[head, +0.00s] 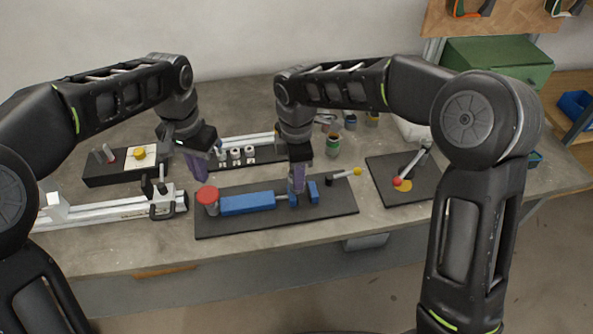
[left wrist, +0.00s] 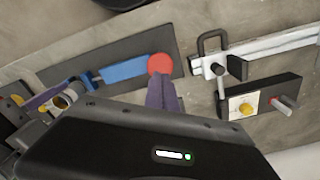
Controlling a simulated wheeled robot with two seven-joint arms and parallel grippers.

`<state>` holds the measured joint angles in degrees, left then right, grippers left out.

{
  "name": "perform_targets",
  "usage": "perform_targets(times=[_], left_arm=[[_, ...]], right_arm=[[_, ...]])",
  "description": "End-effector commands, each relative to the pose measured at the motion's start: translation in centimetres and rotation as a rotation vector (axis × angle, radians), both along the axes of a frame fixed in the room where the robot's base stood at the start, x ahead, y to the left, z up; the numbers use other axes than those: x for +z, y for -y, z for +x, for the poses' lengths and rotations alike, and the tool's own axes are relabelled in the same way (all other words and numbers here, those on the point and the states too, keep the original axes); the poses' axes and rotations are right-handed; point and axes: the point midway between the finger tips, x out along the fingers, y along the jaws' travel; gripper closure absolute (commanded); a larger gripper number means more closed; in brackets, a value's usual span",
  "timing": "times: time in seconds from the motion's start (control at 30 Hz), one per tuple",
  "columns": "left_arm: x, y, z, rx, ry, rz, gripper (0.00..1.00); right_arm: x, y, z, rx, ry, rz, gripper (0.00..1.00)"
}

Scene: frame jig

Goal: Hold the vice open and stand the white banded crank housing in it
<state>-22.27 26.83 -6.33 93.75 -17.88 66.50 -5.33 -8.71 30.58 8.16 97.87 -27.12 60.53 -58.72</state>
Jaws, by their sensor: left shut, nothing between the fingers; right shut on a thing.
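The blue vice (head: 247,203) lies on a dark base plate (head: 335,208), with a red round cap (head: 207,194) at its left end. My right gripper (head: 298,188) points down and is shut at the vice's blue jaw piece, and its fingertips partly hide it. My left gripper (head: 199,178) is shut and empty, just behind and above the red cap. In the left wrist view its purple fingers (left wrist: 163,88) reach toward the red cap (left wrist: 161,64); contact cannot be told. Several small white pieces (head: 236,154) stand in a dark rack behind; which is the white banded crank housing is unclear.
A metal slide fixture (head: 115,212) lies at the left, with a black box with a yellow knob (head: 138,153) behind it. An open tin (head: 333,146) stands behind the vice. A dark plate with a red-knobbed lever (head: 397,183) is at the right. The front table strip is clear.

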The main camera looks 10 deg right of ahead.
Motion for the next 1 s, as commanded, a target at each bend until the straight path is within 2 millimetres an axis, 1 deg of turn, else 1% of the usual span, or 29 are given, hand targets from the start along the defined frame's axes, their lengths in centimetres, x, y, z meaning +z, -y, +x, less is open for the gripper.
perform_targets(times=[0.1, 0.3, 0.43, 1.0], left_arm=[[-1.5, 0.0, -0.1, 0.0, -0.002, 0.001, 1.0], [-2.9, 0.0, 0.0, 0.001, -0.001, 0.0, 1.0], [-3.1, 0.0, 0.0, 0.0, -0.001, 0.0, 1.0], [-3.1, 0.0, 0.0, 0.0, 0.0, 0.0, 1.0]], right_arm=[[0.0, 0.0, 0.0, 0.0, 0.0, 0.0, 1.0], [0.0, 0.0, 0.0, 0.0, 0.001, 0.0, 1.0], [0.0, 0.0, 0.0, 0.0, 0.001, 0.0, 1.0], [0.0, 0.0, 0.0, 0.0, 0.001, 0.0, 1.0]])
